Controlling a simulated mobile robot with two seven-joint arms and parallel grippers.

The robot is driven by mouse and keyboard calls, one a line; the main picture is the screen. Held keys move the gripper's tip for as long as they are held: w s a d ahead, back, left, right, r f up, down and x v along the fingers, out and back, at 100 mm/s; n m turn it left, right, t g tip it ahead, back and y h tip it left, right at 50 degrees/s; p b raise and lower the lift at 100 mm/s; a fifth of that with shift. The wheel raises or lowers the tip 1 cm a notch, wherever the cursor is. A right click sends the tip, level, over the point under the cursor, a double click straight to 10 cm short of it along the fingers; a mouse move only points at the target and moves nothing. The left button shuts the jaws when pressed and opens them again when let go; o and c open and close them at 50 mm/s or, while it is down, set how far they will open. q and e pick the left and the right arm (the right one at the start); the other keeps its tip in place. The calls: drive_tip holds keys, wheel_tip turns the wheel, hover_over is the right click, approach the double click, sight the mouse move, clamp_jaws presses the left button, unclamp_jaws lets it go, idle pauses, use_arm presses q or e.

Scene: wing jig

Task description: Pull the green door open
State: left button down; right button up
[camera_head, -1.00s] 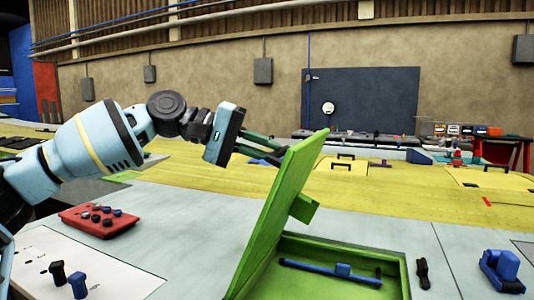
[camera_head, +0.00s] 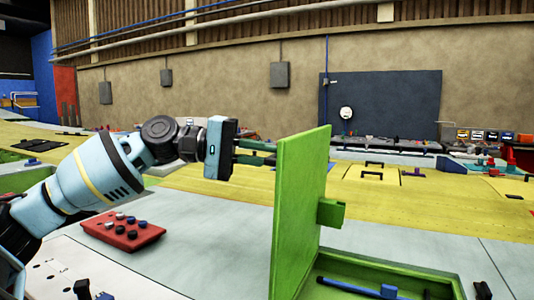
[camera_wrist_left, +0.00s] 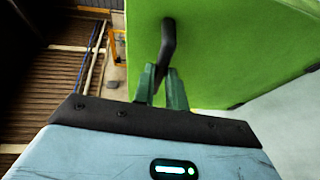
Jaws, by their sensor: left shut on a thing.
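The green door (camera_head: 301,215) is a flat panel standing nearly upright, swung up from a green-framed box (camera_head: 390,270). A green block (camera_head: 330,212) sticks out from its right face. My left gripper (camera_head: 268,154) reaches the door's left face near the top. In the left wrist view, the green fingers (camera_wrist_left: 163,86) are closed around the end of a dark bent handle (camera_wrist_left: 168,42) on the door (camera_wrist_left: 235,45). The handle is mostly hidden in the head view. My right gripper is not in view.
A blue bar (camera_head: 360,289) lies in the box opening. A red button panel (camera_head: 122,230) sits on the grey surface at left, below my left arm. Blue-black knobs (camera_head: 82,289) stand at the lower left. The grey surface between panel and door is clear.

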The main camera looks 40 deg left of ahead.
use_arm(q)
drive_tip(key=shift+a+f, duration=0.3)
drive_tip(key=shift+a, duration=0.05)
drive_tip(key=shift+f, duration=0.1)
drive_tip(key=c, duration=1.4)
unclamp_jaws()
drive_tip(key=shift+s, duration=0.1)
drive_tip(key=shift+c, duration=0.2)
drive_tip(key=v, duration=0.7)
drive_tip(key=shift+s+a+p, duration=0.2)
drive_tip(key=shift+a+p, duration=0.05)
drive_tip(key=shift+p, duration=0.2)
